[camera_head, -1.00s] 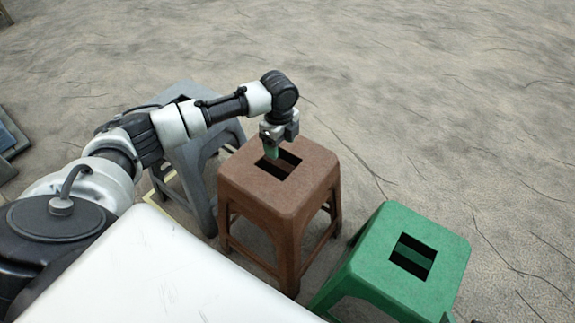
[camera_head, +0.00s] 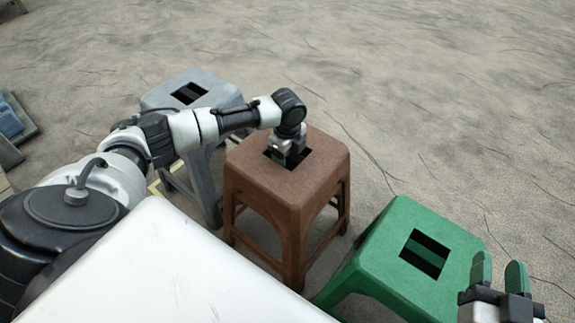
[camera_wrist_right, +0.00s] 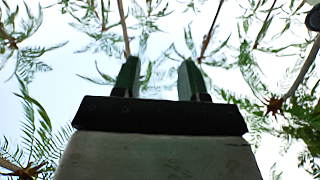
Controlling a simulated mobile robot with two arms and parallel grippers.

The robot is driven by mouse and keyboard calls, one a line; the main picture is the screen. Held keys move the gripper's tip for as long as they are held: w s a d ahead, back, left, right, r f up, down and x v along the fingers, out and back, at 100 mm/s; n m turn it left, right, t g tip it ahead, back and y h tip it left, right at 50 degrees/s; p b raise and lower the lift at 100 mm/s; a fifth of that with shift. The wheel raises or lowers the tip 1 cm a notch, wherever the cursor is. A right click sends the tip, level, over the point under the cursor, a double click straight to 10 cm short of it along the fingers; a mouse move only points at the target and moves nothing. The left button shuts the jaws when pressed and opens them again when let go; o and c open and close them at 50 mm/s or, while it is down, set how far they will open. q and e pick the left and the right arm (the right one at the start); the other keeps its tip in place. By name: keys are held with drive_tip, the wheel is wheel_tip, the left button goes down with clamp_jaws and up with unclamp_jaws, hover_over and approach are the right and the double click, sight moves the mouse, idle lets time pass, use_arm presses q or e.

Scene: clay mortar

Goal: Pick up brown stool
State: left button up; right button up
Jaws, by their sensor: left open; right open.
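The brown stool (camera_head: 320,170) stands upright in the middle of the head view, with a dark rectangular slot in its seat. My left gripper (camera_head: 284,158) points down at the slot, its fingertips low at or inside the opening and mostly hidden. Whether the fingers touch the stool cannot be told. My right gripper (camera_head: 499,262) is open and empty at the lower right, green fingers pointing up, in front of the green stool. Its parted fingers also show in the right wrist view (camera_wrist_right: 159,72) against sky and foliage.
A green stool (camera_head: 378,258) stands close to the right of the brown one. A grey stool (camera_head: 217,91) stands behind my left arm, close on the left. Dark flat objects (camera_head: 12,125) lie at the far left. The sandy floor (camera_head: 430,90) behind is clear.

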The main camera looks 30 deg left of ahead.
use_arm(q)
drive_tip(key=shift+f, duration=1)
clamp_jaws()
drive_tip(key=shift+r, duration=0.1)
use_arm(e)
drive_tip(key=r+t, duration=0.2)
drive_tip(key=shift+s+a+r+y, duration=0.1)
drive_tip(key=shift+a+r+y, duration=0.1)
drive_tip(key=shift+r+y, duration=0.1)
